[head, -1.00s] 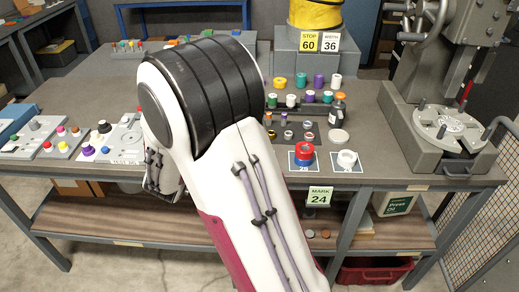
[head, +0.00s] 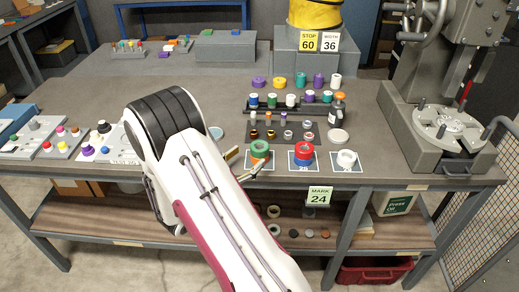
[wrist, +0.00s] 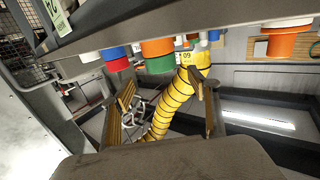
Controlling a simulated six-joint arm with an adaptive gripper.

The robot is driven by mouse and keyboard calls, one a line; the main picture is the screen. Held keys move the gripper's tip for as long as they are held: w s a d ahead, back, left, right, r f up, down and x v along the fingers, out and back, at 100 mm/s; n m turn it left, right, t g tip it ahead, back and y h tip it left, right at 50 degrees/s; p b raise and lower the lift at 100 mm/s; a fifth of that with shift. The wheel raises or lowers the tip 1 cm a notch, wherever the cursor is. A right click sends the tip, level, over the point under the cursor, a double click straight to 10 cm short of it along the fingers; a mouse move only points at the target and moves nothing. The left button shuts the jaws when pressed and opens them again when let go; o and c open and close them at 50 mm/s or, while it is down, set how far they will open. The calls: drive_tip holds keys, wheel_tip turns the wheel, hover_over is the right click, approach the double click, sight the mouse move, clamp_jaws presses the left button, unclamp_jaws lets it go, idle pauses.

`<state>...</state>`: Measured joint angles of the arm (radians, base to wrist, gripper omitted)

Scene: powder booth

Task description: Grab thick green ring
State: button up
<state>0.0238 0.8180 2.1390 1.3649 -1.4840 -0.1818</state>
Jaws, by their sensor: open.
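The thick green ring (head: 259,146) lies on top of an orange ring (head: 260,155), on a marked card at the table's front edge. In the wrist view, which is upside down, the green ring (wrist: 160,65) hangs below the orange one (wrist: 155,47). My gripper (head: 246,162) is open and empty, at the front left of this stack. In the wrist view my gripper's fingers (wrist: 168,95) stand apart, with the green ring ahead, roughly between their tips. I cannot tell the exact gap.
A red and blue stack (head: 303,152) stands close to the right on its own card, then a white ring (head: 347,158). Several small coloured parts and a dark bottle (head: 337,112) stand behind. A grey press (head: 445,135) is at the right.

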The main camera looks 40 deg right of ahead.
sight(256, 149)
drive_tip(key=shift+d, duration=0.1)
drive_tip(key=shift+x, duration=1.2)
drive_tip(key=shift+x, duration=2.6)
drive_tip(key=shift+w+r, duration=0.1)
drive_tip(key=shift+w, duration=0.05)
drive_tip(key=c, duration=1.4)
